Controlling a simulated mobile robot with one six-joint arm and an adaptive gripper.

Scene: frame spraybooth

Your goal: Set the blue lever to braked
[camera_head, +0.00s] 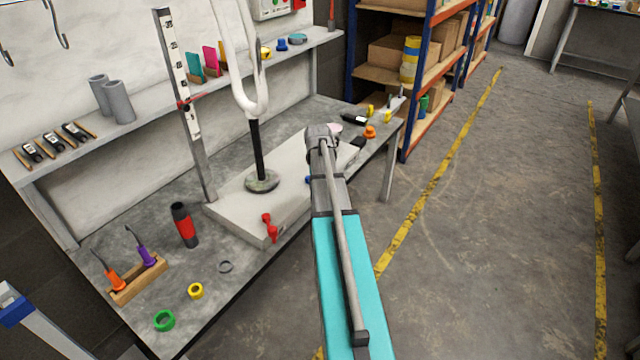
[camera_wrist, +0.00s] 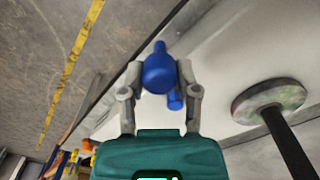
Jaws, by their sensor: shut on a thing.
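The blue lever (camera_wrist: 159,77) is in the middle of the wrist view, with a round blue knob facing the camera and blue parts behind it. My gripper (camera_wrist: 160,68) has one finger on each side of the knob and is shut on it. In the head view only a small blue bit of the lever (camera_head: 308,180) shows beside my arm, and my fingers are hidden there. The lever sits at the edge of a pale slab (camera_head: 228,217) on the bench. Its exact angle and any markings cannot be made out.
A red lever (camera_head: 269,227) is on the slab's front side. A black post with a round foot (camera_head: 262,181) stands on the slab. A red-and-black handle (camera_head: 184,225), a tool block (camera_head: 138,280) and rings lie on the bench (camera_head: 245,268). The floor to the right is clear.

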